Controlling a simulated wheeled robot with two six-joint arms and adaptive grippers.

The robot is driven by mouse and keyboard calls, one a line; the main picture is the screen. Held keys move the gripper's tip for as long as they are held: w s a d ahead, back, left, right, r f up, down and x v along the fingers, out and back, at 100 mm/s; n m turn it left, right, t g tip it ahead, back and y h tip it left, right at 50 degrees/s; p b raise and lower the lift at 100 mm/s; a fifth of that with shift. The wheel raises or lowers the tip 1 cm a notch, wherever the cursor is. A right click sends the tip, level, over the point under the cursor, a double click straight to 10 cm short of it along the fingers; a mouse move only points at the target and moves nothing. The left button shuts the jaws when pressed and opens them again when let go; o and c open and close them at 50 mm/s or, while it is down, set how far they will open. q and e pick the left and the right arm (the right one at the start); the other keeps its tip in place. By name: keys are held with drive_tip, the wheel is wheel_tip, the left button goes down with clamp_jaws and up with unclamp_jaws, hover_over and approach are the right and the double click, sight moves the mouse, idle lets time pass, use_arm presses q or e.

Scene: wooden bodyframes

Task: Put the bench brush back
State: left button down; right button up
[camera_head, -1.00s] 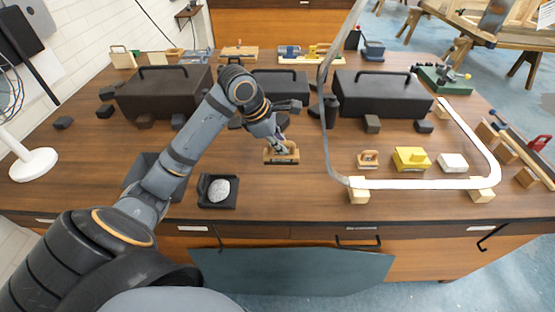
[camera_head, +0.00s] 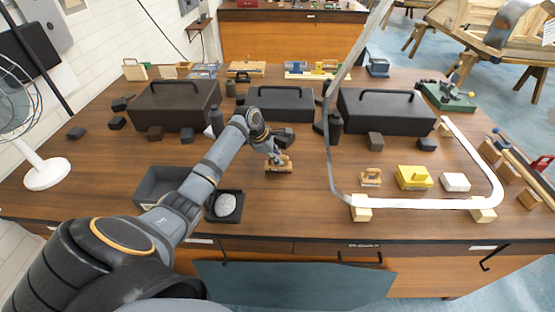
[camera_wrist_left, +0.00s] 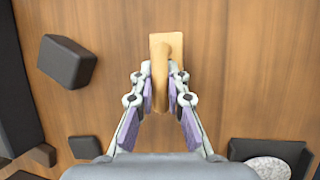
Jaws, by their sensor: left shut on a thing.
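A tan wooden piece with a raised grip, which I take as the bench brush (camera_head: 280,168), is over the middle of the table, in front of the middle dark box. My left gripper (camera_head: 274,157) is shut on its grip from above. In the left wrist view the brush (camera_wrist_left: 160,45) lies lengthwise between the fingertips (camera_wrist_left: 160,82). I cannot tell whether it touches the table. Its bristles cannot be made out. My right gripper is not in view.
Dark boxes with handles, including a middle one (camera_head: 280,104), line the table behind. A dark open bin (camera_head: 155,188) and a black tray (camera_head: 211,213) with a grey lump stand left. Small wooden and yellow blocks (camera_head: 414,178) sit right, within a pale curved strip (camera_head: 330,165). Bare wood surrounds the brush.

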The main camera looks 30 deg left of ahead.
use_arm(q)
drive_tip(key=shift+f, duration=0.75)
drive_tip(key=c, duration=1.4)
unclamp_jaws()
drive_tip(key=shift+f, duration=0.15)
drive_tip(key=shift+o, duration=0.2)
drive_tip(key=b+v, duration=0.2)
drive_tip(key=v, duration=1)
drive_tip(key=shift+r, duration=0.25)
